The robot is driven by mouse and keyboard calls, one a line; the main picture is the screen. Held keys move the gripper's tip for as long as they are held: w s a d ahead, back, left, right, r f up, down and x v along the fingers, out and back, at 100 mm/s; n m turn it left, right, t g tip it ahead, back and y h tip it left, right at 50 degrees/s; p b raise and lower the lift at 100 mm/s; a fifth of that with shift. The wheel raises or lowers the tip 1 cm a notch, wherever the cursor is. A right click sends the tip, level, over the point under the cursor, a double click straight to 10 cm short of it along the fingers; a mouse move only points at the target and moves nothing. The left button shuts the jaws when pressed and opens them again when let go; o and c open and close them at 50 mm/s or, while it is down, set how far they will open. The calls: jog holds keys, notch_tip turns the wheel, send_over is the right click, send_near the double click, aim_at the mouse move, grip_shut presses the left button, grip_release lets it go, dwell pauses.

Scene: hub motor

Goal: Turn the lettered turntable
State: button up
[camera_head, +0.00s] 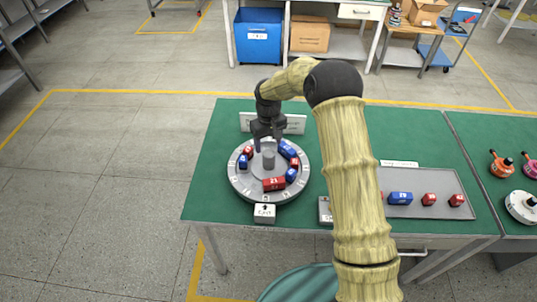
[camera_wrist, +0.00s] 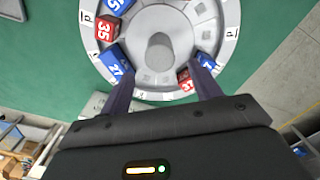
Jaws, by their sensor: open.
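The turntable (camera_head: 240,187) is a round grey disc with letters on its rim; it also shows in the wrist view (camera_wrist: 228,22). A grey knob (camera_head: 268,160) stands at its centre. Red and blue numbered blocks sit around the disc, including a red 21 (camera_head: 274,184) at the front and a blue 27 (camera_wrist: 118,62). My gripper (camera_head: 267,143) is open over the far side of the turntable. In the wrist view its fingers (camera_wrist: 163,85) are spread, with the knob (camera_wrist: 160,52) between their lines; no contact with the knob shows.
A white block with lettering (camera_head: 264,213) stands in front of the turntable. A sign (camera_head: 294,124) stands behind it. A grey tray (camera_head: 440,182) with red and blue blocks lies at right, partly behind my arm. The green table (camera_head: 212,178) is clear at left.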

aim_at(268, 153)
notch_tip(268, 153, down, 8)
jog(key=shift+r+p, duration=0.15)
jog(key=shift+p, duration=0.65)
jog(key=shift+c, duration=0.4)
grip_shut()
